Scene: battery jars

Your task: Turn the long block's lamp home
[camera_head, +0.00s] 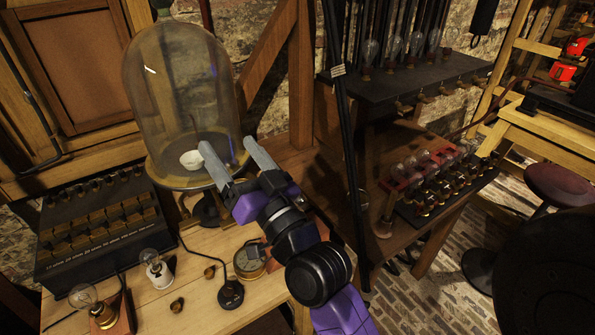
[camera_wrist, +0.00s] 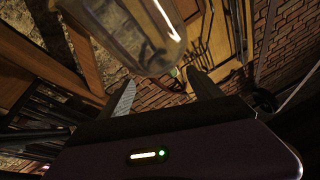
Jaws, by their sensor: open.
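A clear bulb (camera_head: 84,297) on a brass base is at the bottom left of the bench in the head view, by a reddish wooden block (camera_head: 126,309) cut off by the frame. A second bulb (camera_head: 150,257) stands upright on a white base, right of the first. I cannot tell for sure which is the long block's lamp, nor how either sits in its socket. My gripper (camera_head: 227,146) is open and empty, raised in front of the glass bell jar, far above and right of both bulbs. The wrist view shows its two fingers (camera_wrist: 160,80) apart, with nothing between them.
The bell jar (camera_head: 176,75) stands behind the fingers. A black box with rows of brass parts (camera_head: 100,225) is at the left. Small brass pieces (camera_head: 177,304), a black cord plug (camera_head: 230,294) and a round brass instrument (camera_head: 250,262) sit on the bench (camera_head: 205,315).

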